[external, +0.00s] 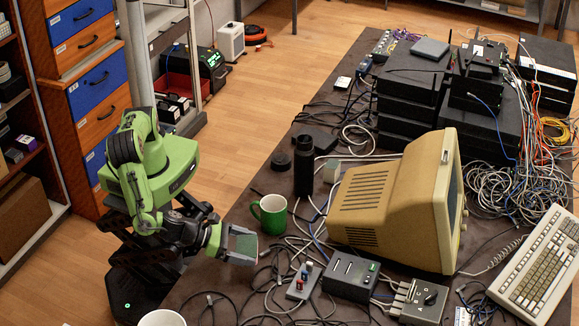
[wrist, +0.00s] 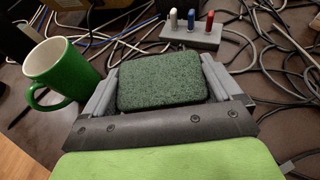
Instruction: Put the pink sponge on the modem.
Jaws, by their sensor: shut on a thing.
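My gripper (external: 242,246) is shut on a rectangular pad with a rough dark green face. The pad (wrist: 162,80) sits between the two grey fingers in the wrist view, and its green face also shows in the external view (external: 244,244). It looks like a sponge, but I see no clear pink on it, and no other pink sponge is in view. My gripper is over the near left edge of the dark table. A black box with a small green light (external: 350,276), possibly the modem, lies to the right of my gripper, apart from it.
A green mug (external: 270,214) stands close behind my gripper. A small block with colored plugs (external: 303,281) lies between my gripper and the black box. Loose cables cover much of the table. A beige monitor (external: 392,205) and a switch box (external: 420,300) are to the right.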

